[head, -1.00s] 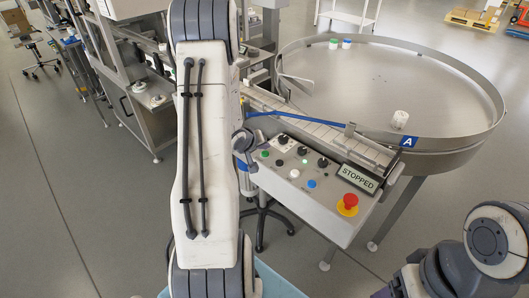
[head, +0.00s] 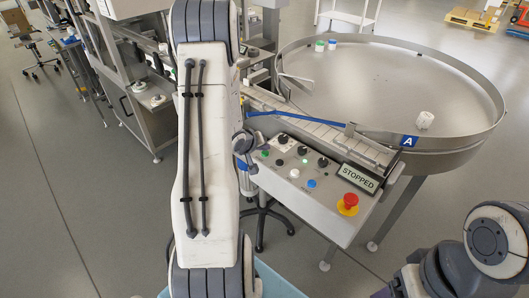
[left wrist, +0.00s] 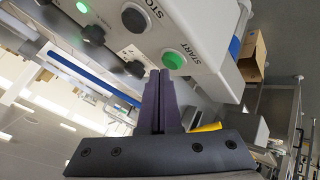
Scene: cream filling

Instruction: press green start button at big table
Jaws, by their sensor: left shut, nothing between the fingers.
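The green START button (head: 265,154) is at the left end of the control panel (head: 335,217) by the big round table (head: 390,85). In the left wrist view the green button (left wrist: 173,60) is just beyond the fingertips of my left gripper (left wrist: 160,73). The fingers are shut and empty. I cannot tell whether they touch the button. In the head view my left arm covers most of its gripper (head: 247,145). The panel's display (head: 358,178) reads STOPPED. My right gripper is not in view; only part of the right arm shows at lower right.
Black knobs (head: 323,162), a blue button (head: 311,184) and a red emergency stop (head: 348,203) share the panel. A conveyor (head: 310,125) runs behind the panel.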

